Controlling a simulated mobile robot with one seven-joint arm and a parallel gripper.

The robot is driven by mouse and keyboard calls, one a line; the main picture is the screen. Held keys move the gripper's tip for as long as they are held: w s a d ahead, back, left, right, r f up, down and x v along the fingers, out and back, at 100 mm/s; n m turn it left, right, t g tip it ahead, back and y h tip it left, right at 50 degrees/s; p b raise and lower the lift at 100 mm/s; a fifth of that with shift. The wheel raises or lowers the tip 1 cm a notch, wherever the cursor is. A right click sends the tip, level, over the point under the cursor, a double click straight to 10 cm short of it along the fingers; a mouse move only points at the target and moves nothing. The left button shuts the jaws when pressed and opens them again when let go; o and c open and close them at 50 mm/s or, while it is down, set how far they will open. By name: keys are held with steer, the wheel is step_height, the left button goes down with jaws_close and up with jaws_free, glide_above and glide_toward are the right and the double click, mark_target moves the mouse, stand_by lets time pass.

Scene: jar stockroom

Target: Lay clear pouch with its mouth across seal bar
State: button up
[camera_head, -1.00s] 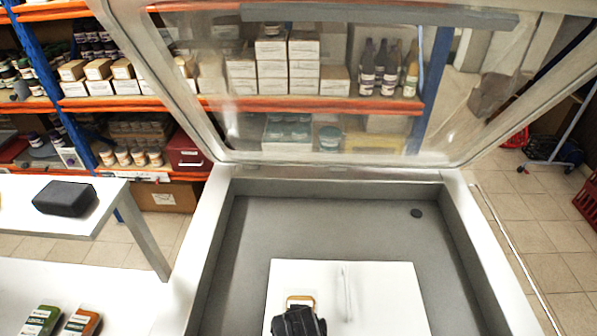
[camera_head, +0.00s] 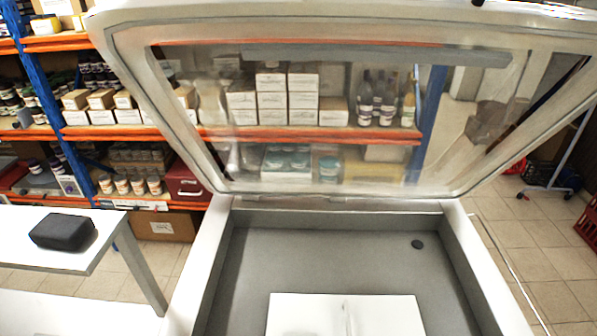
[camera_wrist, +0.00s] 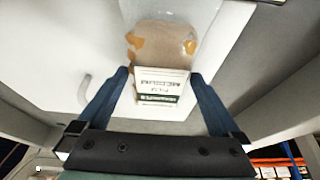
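The clear pouch (camera_wrist: 165,45) shows in the wrist view, with orange-brown contents and a white and green label reading MEDIUM. My gripper (camera_wrist: 160,76) has its two blue fingers against the pouch's two sides, near the label. The clear upper part of the pouch runs out of the top of the frame. Behind it is the white plate (camera_wrist: 60,50), which lies on the floor of the open chamber machine. The plate also shows in the head view (camera_head: 300,315), cut by the bottom edge. Gripper and pouch are out of the head view. I cannot make out the seal bar.
The machine's clear lid (camera_head: 330,190) stands raised over the grey chamber (camera_head: 330,250). A dark block (camera_head: 62,231) lies on a white table (camera_head: 30,262) at left. Shelves of jars, bottles and boxes stand behind.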

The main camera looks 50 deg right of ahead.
steer(key=shift+a+r, duration=0.1)
steer(key=shift+r, duration=0.4)
steer(key=v, duration=1.1)
steer(key=shift+b, duration=0.35)
steer(key=shift+r, duration=0.15)
